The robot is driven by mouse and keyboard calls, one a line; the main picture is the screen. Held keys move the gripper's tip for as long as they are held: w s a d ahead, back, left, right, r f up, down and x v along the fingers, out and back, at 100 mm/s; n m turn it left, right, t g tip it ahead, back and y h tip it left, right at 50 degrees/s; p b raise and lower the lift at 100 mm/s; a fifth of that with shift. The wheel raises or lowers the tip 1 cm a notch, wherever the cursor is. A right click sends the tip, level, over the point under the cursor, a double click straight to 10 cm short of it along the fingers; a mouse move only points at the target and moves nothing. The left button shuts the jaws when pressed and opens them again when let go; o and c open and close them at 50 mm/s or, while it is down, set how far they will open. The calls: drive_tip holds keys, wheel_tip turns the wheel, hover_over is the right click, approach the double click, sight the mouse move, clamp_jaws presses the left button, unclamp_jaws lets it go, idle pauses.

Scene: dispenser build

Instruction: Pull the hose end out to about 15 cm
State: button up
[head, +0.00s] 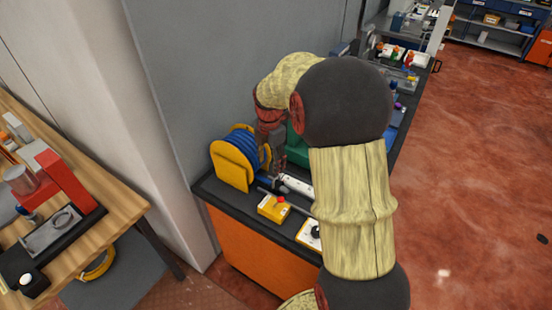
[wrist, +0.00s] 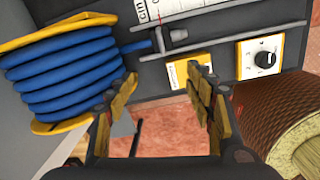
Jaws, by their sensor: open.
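The blue hose (wrist: 65,70) is coiled on a reel with yellow flanges; the reel (head: 231,165) also shows in the head view. A short blue length leaves the reel and ends in a dark grey fitting with a crossbar, the hose end (wrist: 160,40), lying between two grey rails. A white printed scale (wrist: 175,8) runs alongside it. My gripper (wrist: 163,78) is open, with nothing between its fingers. In the wrist view the hose end is just beyond the fingertips, apart from them. In the head view my arm partly hides this area.
A yellow box with a red button (head: 272,207) and a dial panel (head: 310,234) sit at the bench's front edge. A green object (head: 296,146) stands behind my gripper. A grey wall (head: 200,70) rises close to the reel. A wooden table (head: 75,165) is at left.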

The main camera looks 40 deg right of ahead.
sight(276, 184)
drive_tip(key=d+f, duration=0.1)
drive_tip(key=d+f+n, duration=0.2)
drive_tip(key=shift+w+d+f+g, duration=0.2)
drive_tip(key=shift+w+f+g, duration=0.1)
drive_tip(key=shift+w+f, duration=0.1)
wheel_tip(276, 184, down, 12)
drive_tip(key=shift+r+b, duration=0.15)
drive_tip(key=shift+b, duration=0.7)
drive_tip(key=shift+c, duration=1)
drive_tip(key=c, duration=1.1)
clamp_jaws()
